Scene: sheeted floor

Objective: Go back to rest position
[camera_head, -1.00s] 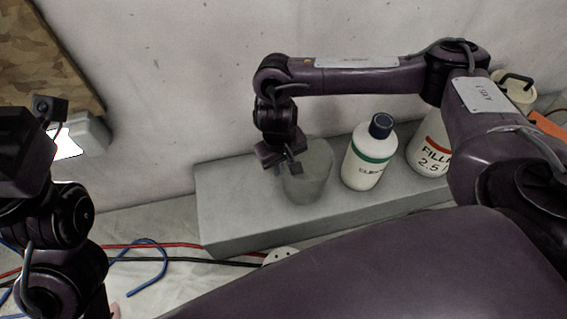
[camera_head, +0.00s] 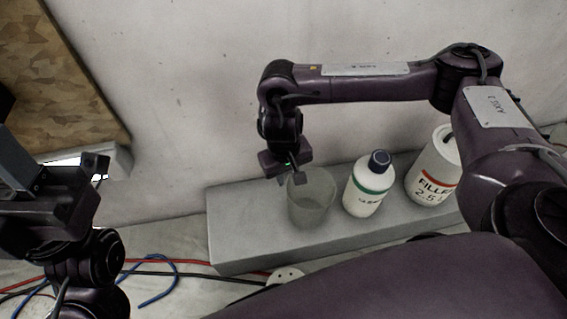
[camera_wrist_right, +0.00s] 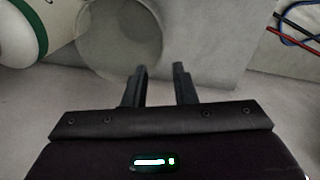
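My right gripper (camera_head: 291,180) hangs from the right arm at the back rim of a translucent grey cup (camera_head: 313,205). In the right wrist view the two fingers of the right gripper (camera_wrist_right: 160,75) stand apart with nothing between them. The cup (camera_wrist_right: 120,28) shows there beyond the fingertips, above and to the left. My left gripper stays at the left edge of the head view, beside the left arm; its fingers cannot be made out clearly.
The cup stands on a grey ledge (camera_head: 245,235) with a green-banded white bottle (camera_head: 367,190) and a white filler container (camera_head: 432,175). A pale wall (camera_head: 200,90) rises behind. Red, black and blue cables (camera_head: 160,275) lie on the floor at the left.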

